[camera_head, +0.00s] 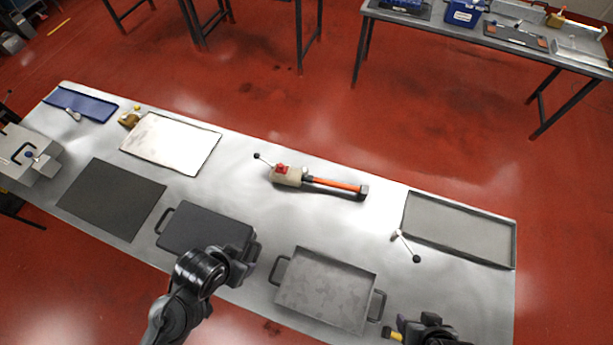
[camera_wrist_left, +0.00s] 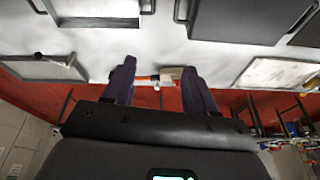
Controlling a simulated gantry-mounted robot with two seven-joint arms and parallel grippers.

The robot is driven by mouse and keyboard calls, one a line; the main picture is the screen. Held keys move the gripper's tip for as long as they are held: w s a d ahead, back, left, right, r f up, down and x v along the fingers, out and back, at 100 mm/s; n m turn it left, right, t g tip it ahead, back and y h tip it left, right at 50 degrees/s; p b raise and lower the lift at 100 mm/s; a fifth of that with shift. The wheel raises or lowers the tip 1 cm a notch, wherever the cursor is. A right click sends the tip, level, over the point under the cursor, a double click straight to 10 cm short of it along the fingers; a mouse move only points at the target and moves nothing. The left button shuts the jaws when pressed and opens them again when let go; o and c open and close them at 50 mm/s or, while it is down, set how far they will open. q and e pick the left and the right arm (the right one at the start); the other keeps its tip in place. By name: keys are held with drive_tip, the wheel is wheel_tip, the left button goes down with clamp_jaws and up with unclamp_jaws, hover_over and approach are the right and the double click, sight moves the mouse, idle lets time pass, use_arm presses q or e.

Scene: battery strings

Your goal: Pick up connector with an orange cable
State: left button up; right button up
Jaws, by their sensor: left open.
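The connector (camera_head: 290,177) has a beige body with a red part on top and lies on the metal table near its back edge. Its orange cable (camera_head: 335,184) runs to the right and ends in a dark block. My left gripper (camera_head: 246,260) is over the black lidded tray, nearer the front edge than the connector and apart from it. In the left wrist view my left gripper (camera_wrist_left: 160,82) is open and empty, with the connector (camera_wrist_left: 170,73) and orange cable showing in the distance between its fingers. My right gripper (camera_head: 428,332) is only partly in view at the bottom edge; its jaws are unclear.
A black handled tray (camera_head: 200,228) and a grey handled tray (camera_head: 325,288) stand along the front. A shallow grey tray (camera_head: 462,232) lies at right, with a small black-knobbed lever (camera_head: 407,246) beside it. Bare table surrounds the connector.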

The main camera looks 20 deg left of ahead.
idle(0.4)
use_arm(q)
drive_tip(key=shift+c, duration=1.4)
